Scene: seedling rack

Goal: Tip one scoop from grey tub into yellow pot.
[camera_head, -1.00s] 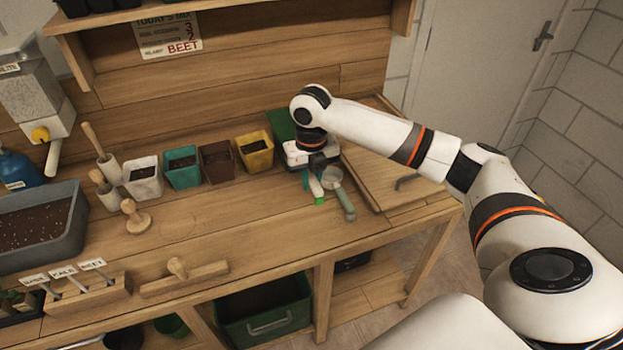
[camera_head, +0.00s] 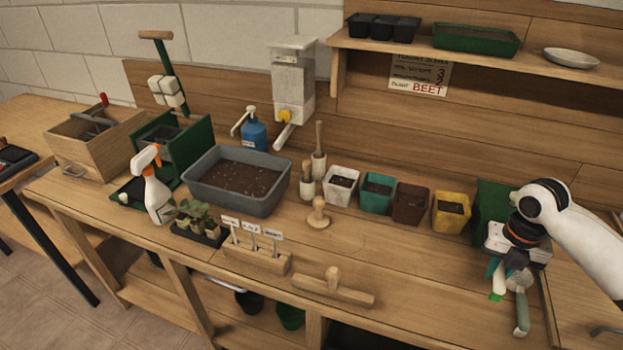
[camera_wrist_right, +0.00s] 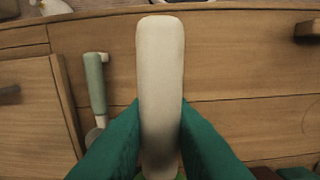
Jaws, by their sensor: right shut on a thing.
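The grey tub (camera_head: 276,198) stands on the bench left of centre, with dark soil inside. The yellow pot (camera_head: 450,220) ends the row of pots at right and holds dark soil. My right gripper (camera_head: 503,272) is low over the bench, right of and nearer than the yellow pot. Its teal fingers are shut on a cream-handled tool (camera_wrist_right: 160,75); its green tip shows in the head view (camera_head: 496,297). The tool's far end is hidden, so I cannot tell whether it is a scoop. A sage-green-handled tool (camera_head: 522,318) lies beside it, also in the wrist view (camera_wrist_right: 95,85). My left gripper is out of view.
White, teal and brown (camera_head: 409,205) pots stand left of the yellow one. A dispenser (camera_head: 293,85) stands behind. A shelf (camera_head: 480,62) overhangs the pots.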

